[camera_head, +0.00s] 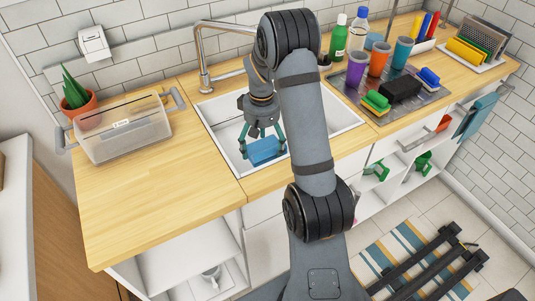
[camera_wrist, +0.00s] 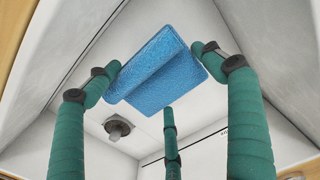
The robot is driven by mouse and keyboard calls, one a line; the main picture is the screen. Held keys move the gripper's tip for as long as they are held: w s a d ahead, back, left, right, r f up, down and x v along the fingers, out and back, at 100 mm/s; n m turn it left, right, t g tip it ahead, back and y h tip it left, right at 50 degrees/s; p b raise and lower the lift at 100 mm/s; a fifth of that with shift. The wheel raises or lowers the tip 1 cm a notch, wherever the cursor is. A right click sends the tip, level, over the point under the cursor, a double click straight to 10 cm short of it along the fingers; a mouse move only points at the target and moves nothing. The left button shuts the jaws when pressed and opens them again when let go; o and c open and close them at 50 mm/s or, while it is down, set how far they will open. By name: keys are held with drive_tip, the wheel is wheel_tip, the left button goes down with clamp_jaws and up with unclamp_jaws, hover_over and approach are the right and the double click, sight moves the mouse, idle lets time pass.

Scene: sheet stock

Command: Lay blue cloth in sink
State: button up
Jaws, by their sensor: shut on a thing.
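The blue cloth (camera_head: 266,151) is folded and held at the fingertips of my gripper (camera_head: 263,140), over the white sink (camera_head: 221,112). In the wrist view the blue cloth (camera_wrist: 158,72) is between the green fingers of my gripper (camera_wrist: 160,80), with the sink's white walls around it. The drain (camera_wrist: 118,128) shows beside the cloth. My gripper is shut on the cloth. I cannot tell whether the cloth touches the sink floor. My arm hides part of the sink's right side in the head view.
A clear bin (camera_head: 122,128) and a potted plant (camera_head: 78,98) stand left of the sink. The faucet (camera_head: 203,60) rises behind it. Cups (camera_head: 356,68), sponges (camera_head: 377,101) and bottles (camera_head: 338,38) crowd the right side. The front left counter (camera_head: 160,190) is clear.

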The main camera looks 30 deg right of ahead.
drive_tip(key=shift+f, duration=2.75)
drive_tip(key=shift+f, duration=0.25)
drive_tip(key=o, duration=1)
drive_tip(key=shift+r, duration=0.2)
wheel_tip(320, 180, up, 12)
drive_tip(key=shift+r+p, duration=0.1)
drive_tip(key=shift+p, duration=0.3)
